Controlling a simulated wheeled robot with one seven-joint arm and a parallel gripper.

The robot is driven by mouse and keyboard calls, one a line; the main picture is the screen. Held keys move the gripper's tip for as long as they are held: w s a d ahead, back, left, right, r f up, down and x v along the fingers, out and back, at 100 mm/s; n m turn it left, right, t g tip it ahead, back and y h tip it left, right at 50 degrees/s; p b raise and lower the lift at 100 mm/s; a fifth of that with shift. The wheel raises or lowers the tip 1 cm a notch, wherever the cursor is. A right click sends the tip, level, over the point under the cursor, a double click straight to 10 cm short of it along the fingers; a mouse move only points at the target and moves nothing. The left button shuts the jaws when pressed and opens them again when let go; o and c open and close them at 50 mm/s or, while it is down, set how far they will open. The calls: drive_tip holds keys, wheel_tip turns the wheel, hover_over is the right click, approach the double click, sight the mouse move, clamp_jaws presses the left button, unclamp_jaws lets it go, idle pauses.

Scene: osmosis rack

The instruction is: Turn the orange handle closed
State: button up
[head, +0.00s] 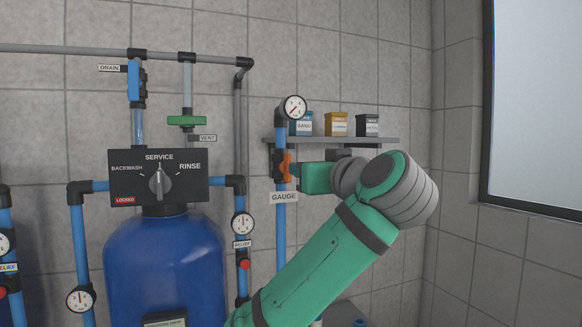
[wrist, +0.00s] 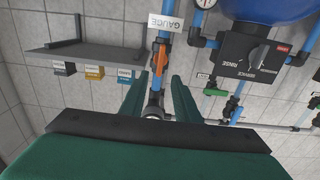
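The orange handle (head: 286,166) sits on a dark valve on the vertical blue pipe marked GAUGE. In the head view it looks upright, roughly along the pipe. It also shows in the wrist view (wrist: 160,58), which is upside down, again in line with the pipe. My gripper (wrist: 156,84) is open, its two green fingers apart to either side of the pipe line. The handle lies ahead of the fingertips, and nothing shows held between them. In the head view my gripper (head: 298,171) comes in from the right, close to the handle; contact cannot be told.
A gauge (head: 294,107) tops the pipe, and a GAUGE label (head: 284,197) is below the valve. A grey shelf (head: 385,141) with small boxes is just right of the valve, near my wrist. A blue tank (head: 165,265) with a black control box (head: 128,177) stands left.

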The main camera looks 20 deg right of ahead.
drive_tip(key=w, duration=0.9)
drive_tip(key=shift+w+a, duration=0.2)
drive_tip(key=shift+w, duration=0.2)
clamp_jaws()
